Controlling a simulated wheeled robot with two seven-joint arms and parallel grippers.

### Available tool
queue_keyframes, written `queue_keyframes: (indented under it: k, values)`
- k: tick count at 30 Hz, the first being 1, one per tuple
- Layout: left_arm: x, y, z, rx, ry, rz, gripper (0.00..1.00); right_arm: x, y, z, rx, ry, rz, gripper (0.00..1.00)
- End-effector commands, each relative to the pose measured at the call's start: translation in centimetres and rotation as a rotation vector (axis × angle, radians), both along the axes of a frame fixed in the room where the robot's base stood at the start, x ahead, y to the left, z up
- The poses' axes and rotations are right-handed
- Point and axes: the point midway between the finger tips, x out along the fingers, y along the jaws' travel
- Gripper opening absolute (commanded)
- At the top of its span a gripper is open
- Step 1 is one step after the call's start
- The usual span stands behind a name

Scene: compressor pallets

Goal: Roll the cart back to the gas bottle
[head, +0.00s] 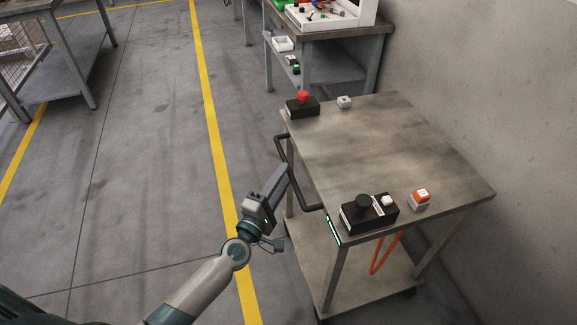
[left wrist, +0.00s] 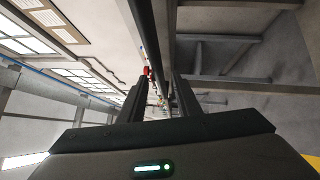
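The cart (head: 385,150) is a grey metal table with a lower shelf and dark casters, standing along the right wall. Its dark bar handle (head: 308,208) sticks out from its left side. My left gripper (head: 284,172) is at the middle of this handle, its fingers pointing up and right. In the left wrist view the two fingers (left wrist: 158,84) stand apart with a gap, and a dark bar runs close by the tips. I cannot tell whether the bar lies fully between them. My right gripper is out of view. No gas bottle shows.
On the cart are a box with a red button (head: 302,106), a black box with a knob (head: 369,213), an orange-white block (head: 420,199) and a small white block (head: 344,102). A workbench (head: 372,30) stands close behind. The floor left of the cart is clear, with a yellow line (head: 208,108).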

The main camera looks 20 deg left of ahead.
Motion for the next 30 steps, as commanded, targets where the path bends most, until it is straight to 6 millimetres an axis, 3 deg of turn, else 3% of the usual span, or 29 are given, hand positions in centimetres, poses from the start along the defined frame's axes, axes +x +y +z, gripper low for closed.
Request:
queue_keyframes:
  k: [3,9,20,21,25,30]
  values:
    - [1.8,-0.3,0.4,0.001,-0.002,0.000,0.30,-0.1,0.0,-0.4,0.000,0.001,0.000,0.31]
    - [3.4,-0.6,0.5,0.001,0.000,0.001,0.30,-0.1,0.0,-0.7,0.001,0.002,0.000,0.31]
    - [3.8,-0.7,0.5,0.000,0.000,0.000,0.30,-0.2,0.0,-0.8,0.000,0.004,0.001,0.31]
    - [3.8,-0.7,0.5,0.000,0.000,0.000,0.28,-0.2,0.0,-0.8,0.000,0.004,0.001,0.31]
    - [3.7,-0.7,0.5,0.000,0.000,0.000,0.00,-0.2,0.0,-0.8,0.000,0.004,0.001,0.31]
    - [3.7,-0.7,0.5,0.000,0.000,0.000,0.00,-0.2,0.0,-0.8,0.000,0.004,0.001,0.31]
